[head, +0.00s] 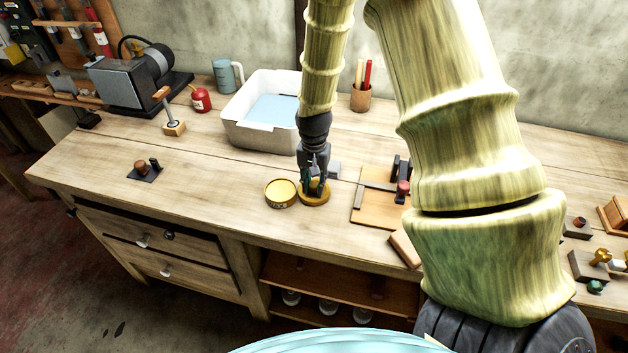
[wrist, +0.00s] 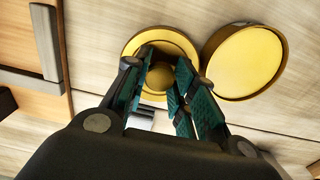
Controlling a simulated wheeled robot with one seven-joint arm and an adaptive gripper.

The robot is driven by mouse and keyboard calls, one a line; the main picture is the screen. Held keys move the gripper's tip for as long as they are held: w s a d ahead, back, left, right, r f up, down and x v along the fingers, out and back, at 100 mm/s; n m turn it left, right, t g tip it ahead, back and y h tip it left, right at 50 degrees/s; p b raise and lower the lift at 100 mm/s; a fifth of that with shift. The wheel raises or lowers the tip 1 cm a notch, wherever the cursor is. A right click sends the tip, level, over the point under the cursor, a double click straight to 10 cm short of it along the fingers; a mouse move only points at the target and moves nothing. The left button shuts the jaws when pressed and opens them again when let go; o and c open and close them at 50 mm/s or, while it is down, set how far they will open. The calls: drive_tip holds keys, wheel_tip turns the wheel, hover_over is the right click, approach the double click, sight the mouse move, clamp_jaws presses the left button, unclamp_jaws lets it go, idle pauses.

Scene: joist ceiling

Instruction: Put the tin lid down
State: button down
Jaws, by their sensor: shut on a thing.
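The tin lid (head: 316,199) is a round yellow disc with a central knob, at or just above the bench top to the right of the tin; any gap under it is too small to tell. My gripper (head: 313,183) points down over it and is shut on its knob. In the wrist view the lid (wrist: 134,50) shows between and beyond my gripper's teal finger pads (wrist: 165,75). The open yellow tin (head: 281,193) stands close beside the lid, and it also shows in the wrist view (wrist: 243,60).
A wooden board with a metal bar (head: 371,206) lies right of the lid. A white bin (head: 262,134) stands behind, beside a pencil cup (head: 361,98). A small dark block with a knob (head: 144,171) lies to the left. The bench top (head: 215,185) left of the tin is clear.

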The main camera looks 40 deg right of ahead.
sight(314, 185)
drive_tip(key=shift+s+f, duration=0.1)
idle(0.3)
drive_tip(key=shift+f, duration=0.2)
drive_tip(key=c, duration=1.2)
unclamp_jaws()
drive_tip(key=shift+o, duration=0.2)
drive_tip(key=shift+r, duration=0.1)
wheel_tip(314, 185, up, 12)
drive_tip(key=b, duration=0.4)
drive_tip(key=shift+r, duration=0.1)
